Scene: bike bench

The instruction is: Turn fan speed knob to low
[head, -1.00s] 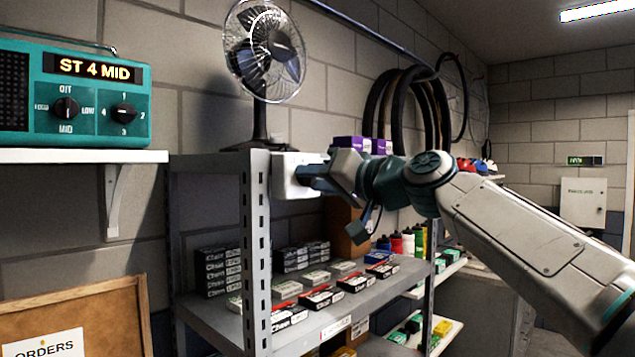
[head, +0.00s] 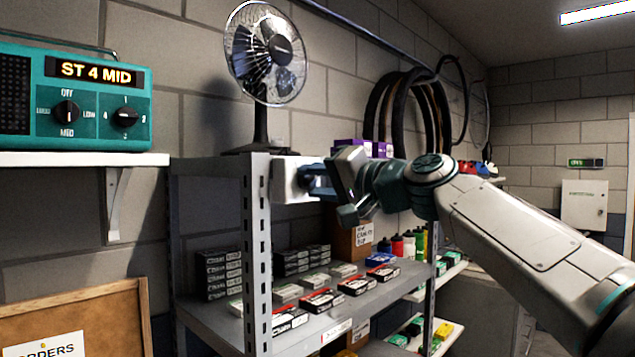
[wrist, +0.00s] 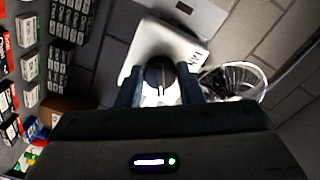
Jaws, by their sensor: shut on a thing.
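The fan (head: 265,55) stands on top of the grey shelf unit. A white control box (head: 292,180) is fixed at the top of the shelf's front post. In the wrist view the box (wrist: 150,40) shows a round dark knob (wrist: 159,72) with a pale pointer line. My gripper (wrist: 160,84) has one finger on each side of the knob and is shut on it. In the head view my gripper (head: 318,182) reaches the box from the right, and the knob is hidden there. Most of the box's markings are covered or too small to read.
A teal radio (head: 75,100) reading "ST 4 MID" sits on a white wall shelf (head: 80,159) at left. Boxed parts (head: 290,320) line the shelf below my gripper. Purple boxes (head: 352,144) and hanging tyres (head: 405,105) are behind.

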